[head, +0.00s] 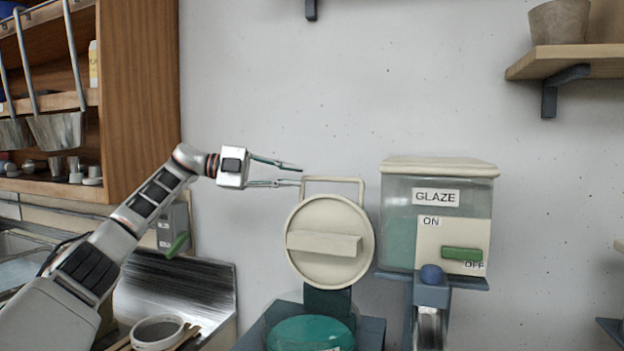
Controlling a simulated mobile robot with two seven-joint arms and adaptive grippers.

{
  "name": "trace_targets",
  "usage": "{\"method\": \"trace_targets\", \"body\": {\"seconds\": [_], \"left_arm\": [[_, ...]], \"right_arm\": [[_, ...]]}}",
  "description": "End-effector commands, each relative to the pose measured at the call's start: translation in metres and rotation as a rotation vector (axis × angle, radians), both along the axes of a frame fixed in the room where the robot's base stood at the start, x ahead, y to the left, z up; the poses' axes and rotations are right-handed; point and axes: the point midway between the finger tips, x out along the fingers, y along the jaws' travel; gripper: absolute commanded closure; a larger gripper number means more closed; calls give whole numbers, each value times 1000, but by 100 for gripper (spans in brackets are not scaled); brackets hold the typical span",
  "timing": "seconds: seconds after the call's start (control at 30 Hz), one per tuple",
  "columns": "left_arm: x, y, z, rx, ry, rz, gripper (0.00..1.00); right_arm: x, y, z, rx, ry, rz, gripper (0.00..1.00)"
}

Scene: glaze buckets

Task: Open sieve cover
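A round cream disc (329,266), which looks like the sieve cover, stands upright facing me, with a thick horizontal bar across its front. A thin rectangular loop handle (333,180) rises from its top edge. It is above a bucket of teal glaze (304,334). My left gripper (300,175) comes in from the left with its two thin fingers apart, one above the other. The tips are at the loop's upper left corner. I see nothing held between them, and I cannot tell whether they touch the loop. My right gripper is out of view.
A glaze tank (398,220) with a lid and an ON/OFF panel with a green lever (462,254) stands close on the right. A wooden cabinet (140,95) with hanging ladles is at left, above a metal sink (200,295). The wall above the disc is clear.

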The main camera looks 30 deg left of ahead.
Motion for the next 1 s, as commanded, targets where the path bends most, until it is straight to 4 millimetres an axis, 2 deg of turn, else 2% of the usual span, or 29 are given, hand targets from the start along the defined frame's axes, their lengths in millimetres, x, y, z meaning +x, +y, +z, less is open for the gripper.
{"method": "trace_targets", "body": {"seconds": [0.1, 0.3, 1.0], "left_arm": [[-10, 16, 2, 0, 1, 2, 83], [-20, 28, 4, 1, 1, 1, 83], [-20, 29, 4, 0, 1, 0, 83]], "right_arm": [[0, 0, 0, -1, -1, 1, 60], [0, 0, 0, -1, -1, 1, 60], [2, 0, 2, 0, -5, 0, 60]]}}
